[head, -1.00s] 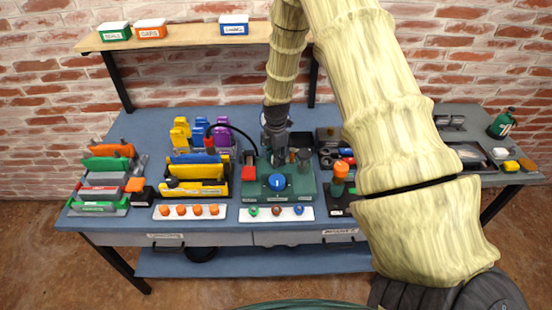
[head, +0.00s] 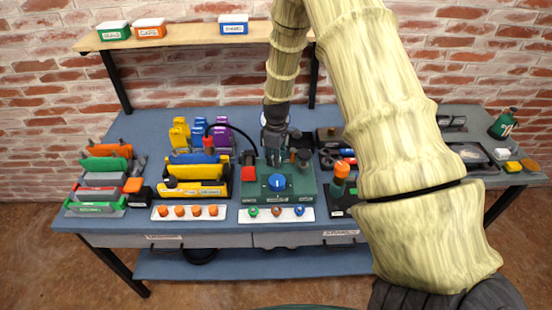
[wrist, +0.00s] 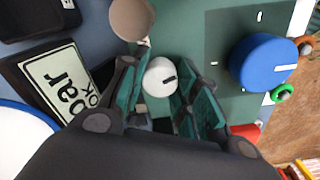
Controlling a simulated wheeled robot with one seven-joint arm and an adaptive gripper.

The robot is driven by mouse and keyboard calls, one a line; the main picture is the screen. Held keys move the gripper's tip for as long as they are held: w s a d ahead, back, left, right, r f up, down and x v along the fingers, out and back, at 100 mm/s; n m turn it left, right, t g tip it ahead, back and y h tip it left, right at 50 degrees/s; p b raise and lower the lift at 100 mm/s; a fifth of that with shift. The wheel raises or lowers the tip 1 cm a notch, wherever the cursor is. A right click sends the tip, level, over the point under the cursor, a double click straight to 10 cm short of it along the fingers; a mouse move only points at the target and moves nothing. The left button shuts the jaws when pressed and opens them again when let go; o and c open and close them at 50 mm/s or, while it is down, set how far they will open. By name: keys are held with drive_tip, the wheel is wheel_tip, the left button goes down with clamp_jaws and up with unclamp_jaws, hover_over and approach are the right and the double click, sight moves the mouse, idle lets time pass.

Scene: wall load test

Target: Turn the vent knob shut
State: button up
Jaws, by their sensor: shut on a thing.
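A small white knob (wrist: 159,77) with a dark line on its face shows in the wrist view, beside a larger blue knob on the green panel. My gripper (wrist: 158,90) has its green-padded fingers on either side of the white knob and is shut on it. In the head view my gripper (head: 275,150) reaches down to the back of the green panel (head: 305,186); the white knob is hidden there. The blue knob (head: 277,182) stands at the panel's front and also shows in the wrist view (wrist: 264,62). I cannot read which knob is labelled vent.
A brown round-topped post (wrist: 131,18) stands close to my fingers. A white strip (head: 265,214) holds small coloured parts in front.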

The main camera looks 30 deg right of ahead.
drive_tip(key=shift+w+m, duration=0.1)
drive_tip(key=shift+m, duration=1.8)
drive_tip(key=shift+r, duration=0.1)
drive_tip(key=o, duration=1)
drive_tip(key=shift+o, duration=0.2)
wheel_tip(320, 180, up, 12)
